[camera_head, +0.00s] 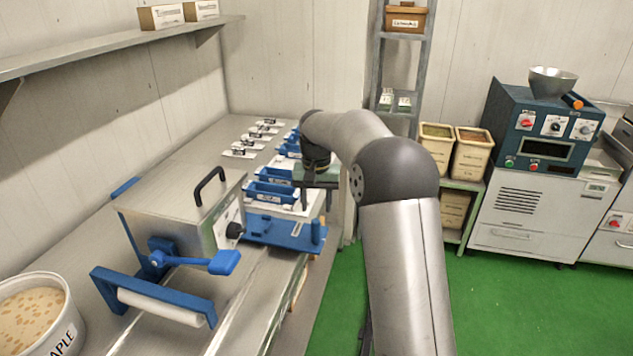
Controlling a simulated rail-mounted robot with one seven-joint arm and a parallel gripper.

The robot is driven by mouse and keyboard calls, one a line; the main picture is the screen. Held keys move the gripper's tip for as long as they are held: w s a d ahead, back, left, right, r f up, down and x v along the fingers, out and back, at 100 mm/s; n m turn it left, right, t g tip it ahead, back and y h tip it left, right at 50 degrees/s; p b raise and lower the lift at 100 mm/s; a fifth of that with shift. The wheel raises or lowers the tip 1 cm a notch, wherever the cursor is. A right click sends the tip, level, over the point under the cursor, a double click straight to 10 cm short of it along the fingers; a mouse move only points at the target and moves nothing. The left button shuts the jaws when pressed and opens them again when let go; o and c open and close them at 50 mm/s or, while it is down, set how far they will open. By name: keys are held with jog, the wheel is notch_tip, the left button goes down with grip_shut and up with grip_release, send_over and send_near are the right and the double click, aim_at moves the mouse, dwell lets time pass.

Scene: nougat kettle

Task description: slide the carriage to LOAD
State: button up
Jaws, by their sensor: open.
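A steel box machine (180,220) with a black top handle stands on the bench at left centre. A low blue plate (285,232) sticks out from its right side and has an upright blue knob (317,231) at its right end. This looks like the carriage, but I cannot read any LOAD mark. My gripper (316,205) points down beyond the plate, over the right edge of the bench near the blue trays. It is open, with no object seen between its fingers. My arm crosses the middle of the view and hides part of the area behind it.
Several blue trays (270,191) and small labelled cards (240,153) lie behind the plate. A blue lever (224,262) and a white roller (160,305) are at the machine's front. A tub (70,335) stands front left. The green floor (520,310) is clear at right.

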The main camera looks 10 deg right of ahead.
notch_tip(320, 180, up, 8)
jog(key=shift+f, duration=0.15)
dwell(0.4)
jog(key=s+f+n, duration=0.1)
jog(key=s+f, duration=0.2)
jog(key=s, duration=0.9)
jog(key=s+a+f+n, duration=0.1)
jog(key=s+f, duration=0.2)
jog(key=s, duration=1)
jog(key=s+a+f+n, duration=0.1)
jog(key=s+f, duration=0.2)
jog(key=s, duration=1)
jog(key=shift+s+f+t, duration=0.2)
jog(key=shift+t, duration=0.1)
